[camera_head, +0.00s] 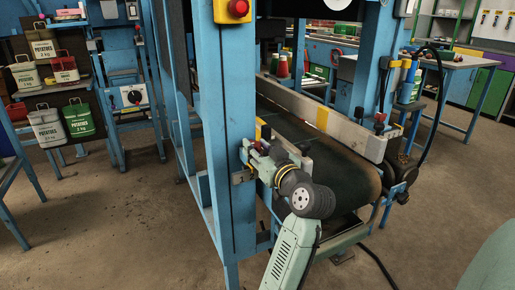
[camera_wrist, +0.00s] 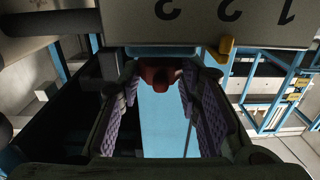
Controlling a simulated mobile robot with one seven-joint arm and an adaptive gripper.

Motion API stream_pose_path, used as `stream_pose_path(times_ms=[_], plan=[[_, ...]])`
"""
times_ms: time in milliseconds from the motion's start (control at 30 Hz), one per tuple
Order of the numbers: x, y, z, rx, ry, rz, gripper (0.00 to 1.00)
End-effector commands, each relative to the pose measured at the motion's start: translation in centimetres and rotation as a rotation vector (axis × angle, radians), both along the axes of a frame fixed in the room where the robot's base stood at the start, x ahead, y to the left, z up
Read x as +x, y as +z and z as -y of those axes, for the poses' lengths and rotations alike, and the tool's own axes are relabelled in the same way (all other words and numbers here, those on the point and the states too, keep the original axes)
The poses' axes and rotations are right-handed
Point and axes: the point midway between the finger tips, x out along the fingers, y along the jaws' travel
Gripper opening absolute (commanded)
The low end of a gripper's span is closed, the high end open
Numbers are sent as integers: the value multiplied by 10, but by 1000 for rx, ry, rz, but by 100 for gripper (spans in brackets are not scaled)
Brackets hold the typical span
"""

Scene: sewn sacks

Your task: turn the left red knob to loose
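The left red knob (camera_wrist: 158,76) shows in the wrist view, just below the edge of a pale plate with upside-down black numerals. My gripper (camera_wrist: 160,92) has its two purple-padded fingers wide apart, with the knob between them near the tips. Gaps show between the pads and the knob, so it is not gripped. In the head view my gripper (camera_head: 254,154) is beside the blue post at the conveyor's near left corner. The knob is hard to make out there behind the fingers. Whether it is tight or loose cannot be told.
The conveyor belt (camera_head: 320,160) runs away behind my gripper, with a pale side rail (camera_head: 335,128). The blue post (camera_head: 228,110) stands close on the left and carries a red button (camera_head: 238,8). Open floor lies in front.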

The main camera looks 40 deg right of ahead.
Motion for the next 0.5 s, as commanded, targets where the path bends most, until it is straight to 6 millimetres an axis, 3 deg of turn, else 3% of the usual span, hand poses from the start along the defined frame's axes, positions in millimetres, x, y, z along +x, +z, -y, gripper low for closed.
stream_pose_path(times_ms=[233,500], plan=[[0,0,0,0,0,0,49],[0,0,0,0,0,1,49]])
